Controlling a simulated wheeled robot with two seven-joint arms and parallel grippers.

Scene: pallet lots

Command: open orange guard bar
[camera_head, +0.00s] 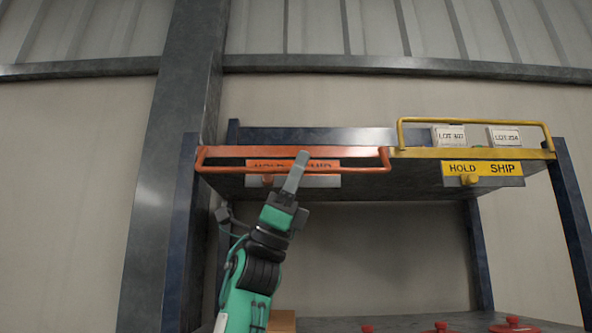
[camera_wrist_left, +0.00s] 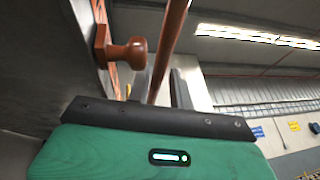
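The orange guard bar (camera_head: 225,169) runs along the front of the left shelf bay, at or just below the orange shelf edge. In the left wrist view the bar (camera_wrist_left: 170,45) runs down behind the dark edge of my gripper. An orange knob (camera_head: 267,181) sits under the label; it also shows in the left wrist view (camera_wrist_left: 127,54). My left gripper (camera_head: 301,157) reaches up from below, its tip overlapping the bar right of the knob. It is seen edge-on, so its opening and any contact are unclear. My right gripper is not in view.
A yellow guard bar (camera_head: 475,120) stands raised at the right bay, with two white lot boxes (camera_head: 449,135) behind it. A yellow label (camera_head: 482,168) and knob are below. Blue posts (camera_head: 573,220) flank the rack. Red-lidded items (camera_head: 514,327) sit on the lower shelf.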

